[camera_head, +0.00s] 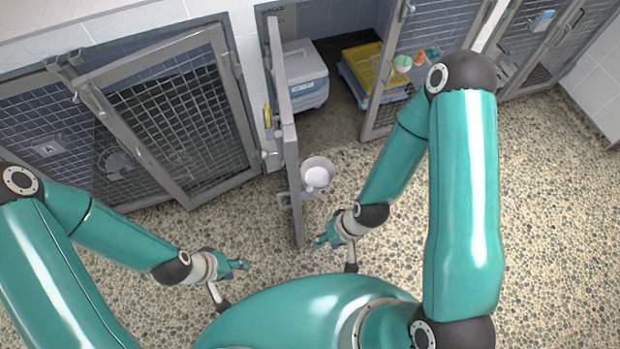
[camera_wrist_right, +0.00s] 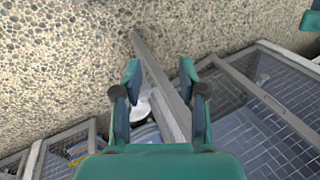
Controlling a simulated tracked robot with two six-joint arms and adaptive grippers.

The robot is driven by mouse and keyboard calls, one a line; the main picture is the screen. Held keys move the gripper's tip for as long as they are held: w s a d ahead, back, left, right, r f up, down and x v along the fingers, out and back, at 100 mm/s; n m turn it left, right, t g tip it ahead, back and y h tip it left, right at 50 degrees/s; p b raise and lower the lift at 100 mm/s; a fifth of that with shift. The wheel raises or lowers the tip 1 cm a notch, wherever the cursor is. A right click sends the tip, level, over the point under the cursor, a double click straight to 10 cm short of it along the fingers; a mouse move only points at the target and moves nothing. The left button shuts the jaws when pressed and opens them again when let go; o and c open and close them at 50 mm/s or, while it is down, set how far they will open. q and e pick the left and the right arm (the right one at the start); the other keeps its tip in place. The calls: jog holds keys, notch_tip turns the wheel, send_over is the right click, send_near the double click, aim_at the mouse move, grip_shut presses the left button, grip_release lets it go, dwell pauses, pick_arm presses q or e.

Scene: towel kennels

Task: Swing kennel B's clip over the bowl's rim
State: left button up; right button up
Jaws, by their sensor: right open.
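The middle kennel's door (camera_head: 291,150) stands open and shows nearly edge-on in the head view. A pale round bowl (camera_head: 317,175) sits against the right side of this door. I cannot make out the clip at its rim. My right gripper (camera_head: 324,242) is open and empty, below the bowl in the picture. In the right wrist view its spread fingers (camera_wrist_right: 160,82) appear on either side of the door's grey frame (camera_wrist_right: 160,75); the bowl (camera_wrist_right: 140,109) is partly hidden behind the left finger. My left gripper (camera_head: 244,265) is left of the door, over bare floor, its jaws unclear.
Kennel A's mesh door (camera_head: 165,115) is on the left. Inside the middle kennel are a grey-blue box (camera_head: 304,72) and a yellow tray (camera_head: 367,66). Another mesh panel (camera_head: 430,45) holds small coloured items. The pebbled floor (camera_head: 560,200) is clear at right.

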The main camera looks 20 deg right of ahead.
jog(key=shift+w+a, duration=0.1)
jog(key=shift+w, duration=0.1)
jog(key=o, duration=0.3)
jog(key=n+b, duration=1.7)
jog(key=b, duration=1.5)
send_near(311, 188)
jog(key=b+x, duration=0.5)
jog(key=x, duration=0.4)
jog(key=shift+a+f, duration=0.15)
jog(key=shift+f, duration=0.2)
